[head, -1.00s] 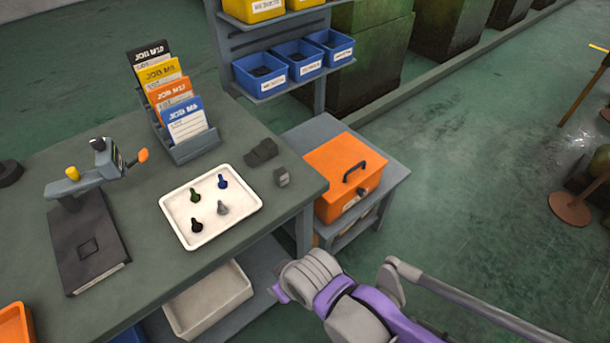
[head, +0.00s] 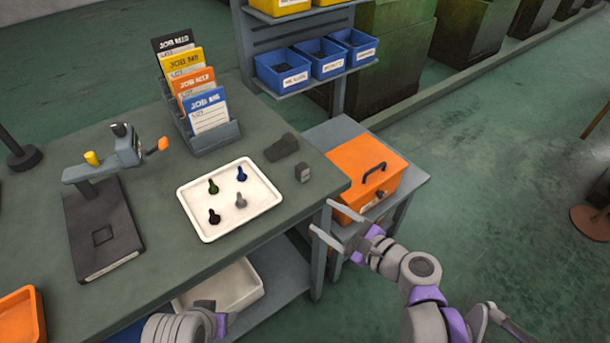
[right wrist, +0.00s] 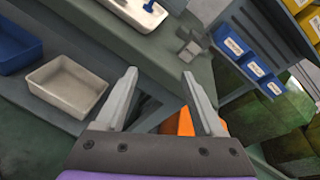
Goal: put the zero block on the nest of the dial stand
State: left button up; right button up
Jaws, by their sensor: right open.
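The zero block seems to be the small grey block (head: 303,172) near the right edge of the workbench, right of the white tray. The dial stand (head: 88,225) stands at the left of the bench, with a dark base and a grey arm. Its nest looks like the small square (head: 103,235) on the base, with nothing seen on it. My right gripper (head: 322,217) is open and empty, off the bench's right edge, below the block in the picture. Its spread fingers also show in the right wrist view (right wrist: 160,73).
A white tray (head: 184,195) with several small plugs lies between stand and block. A dark object (head: 282,148) lies just behind the block. A card rack (head: 215,138) stands at the back. An orange box (head: 350,170) sits on a side table near my right gripper.

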aim_at(306, 170)
jog(key=w+m+t, duration=0.1)
jog(key=w+m, duration=0.1)
jog(key=w+r+m+t, duration=0.1)
jog(key=w+m, duration=0.1)
jog(key=w, duration=0.1)
jog(key=w+a+r+m+t, duration=0.1)
jog(key=w+m, duration=0.2)
jog(key=shift+w+b, duration=0.15)
jog(key=shift+b, duration=0.25)
jog(key=x, duration=0.5)
jog(key=shift+w+a+r, duration=0.1)
jog(key=shift+a+r, duration=0.15)
jog(key=shift+a, duration=0.2)
grip_shut()
